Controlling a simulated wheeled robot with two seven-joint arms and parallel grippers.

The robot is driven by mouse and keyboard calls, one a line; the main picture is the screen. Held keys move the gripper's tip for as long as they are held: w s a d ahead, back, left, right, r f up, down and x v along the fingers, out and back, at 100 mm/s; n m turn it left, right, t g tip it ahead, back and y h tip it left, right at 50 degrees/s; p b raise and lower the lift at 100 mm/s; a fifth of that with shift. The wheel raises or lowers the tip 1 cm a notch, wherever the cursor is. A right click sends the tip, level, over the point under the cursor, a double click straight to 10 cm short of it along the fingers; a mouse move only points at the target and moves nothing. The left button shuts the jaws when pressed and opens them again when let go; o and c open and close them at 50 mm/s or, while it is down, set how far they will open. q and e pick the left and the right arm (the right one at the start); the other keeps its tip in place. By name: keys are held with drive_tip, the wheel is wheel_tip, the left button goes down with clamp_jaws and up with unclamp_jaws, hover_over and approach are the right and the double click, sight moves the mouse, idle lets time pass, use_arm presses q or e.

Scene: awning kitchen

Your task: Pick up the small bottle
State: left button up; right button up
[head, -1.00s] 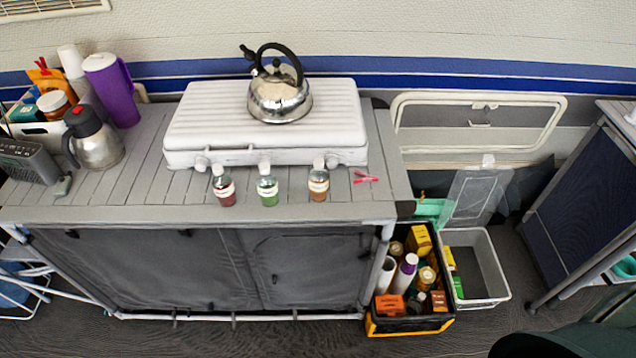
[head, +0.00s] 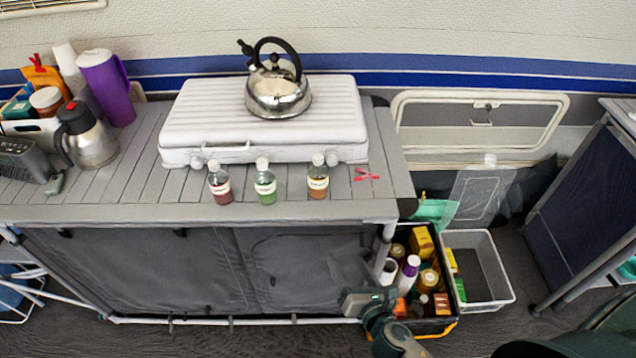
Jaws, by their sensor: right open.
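Three small bottles stand upright in a row near the front edge of the slatted counter (head: 130,190). The left one is a red bottle (head: 220,190), the middle one a green bottle (head: 265,189), the right one an orange-brown bottle (head: 318,184); each has a pale label. My right gripper (head: 345,282) is open and empty. It is low, in front of the counter's dark cloth front and below the bottles, apart from them. My left gripper is out of view.
A white stove case (head: 250,150) bearing a kettle (head: 278,95) stands behind the bottles. A red clothes peg (head: 367,175) lies right of them.

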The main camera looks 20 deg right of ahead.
sight(322, 189)
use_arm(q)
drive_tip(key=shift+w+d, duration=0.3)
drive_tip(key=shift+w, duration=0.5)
use_arm(e)
wheel_tip(322, 189, up, 15)
drive_tip(key=a+n+t, duration=0.1)
drive_tip(key=n+t, duration=0.2)
drive_tip(key=n, duration=0.2)
drive_tip(key=shift+w+a+n, duration=0.2)
drive_tip(key=shift+a+n, duration=0.05)
drive_tip(key=shift+n, duration=0.05)
drive_tip(key=w+p, duration=0.2)
drive_tip(key=w, duration=0.9)
drive_tip(key=shift+w+a, duration=0.15)
drive_tip(key=shift+a, duration=0.05)
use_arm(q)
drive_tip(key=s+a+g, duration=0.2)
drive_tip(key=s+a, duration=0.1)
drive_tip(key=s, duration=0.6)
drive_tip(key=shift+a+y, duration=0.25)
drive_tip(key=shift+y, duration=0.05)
use_arm(e)
drive_tip(key=shift+w+f, duration=0.1)
drive_tip(key=shift+w, duration=0.4)
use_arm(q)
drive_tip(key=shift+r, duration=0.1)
